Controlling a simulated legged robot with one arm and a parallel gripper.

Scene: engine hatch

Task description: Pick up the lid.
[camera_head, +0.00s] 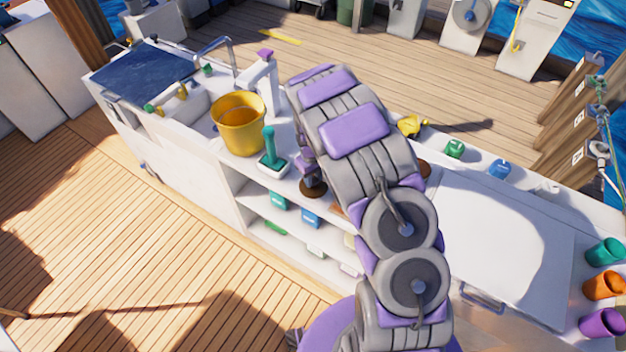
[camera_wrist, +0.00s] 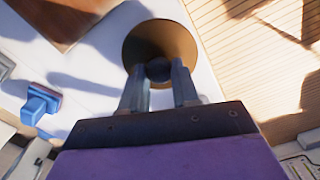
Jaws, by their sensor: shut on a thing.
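The lid is a round, dark brown disc with a dark knob at its middle. In the wrist view the lid (camera_wrist: 160,36) is just beyond my fingertips, over the white counter. My gripper (camera_wrist: 158,74) is shut on the lid's knob, with one finger on each side of it. In the head view the lid (camera_head: 314,191) shows below my gripper (camera_head: 309,172), near the counter's front edge. My arm hides part of the area behind it. I cannot tell whether the lid touches the counter.
A yellow bucket (camera_head: 239,124) and a green-handled brush in a white holder (camera_head: 271,167) stand left of my gripper. Shelves with several small items (camera_head: 310,219) are below. A brown object (camera_wrist: 62,22) and a blue-handled object (camera_wrist: 38,104) lie near the lid in the wrist view.

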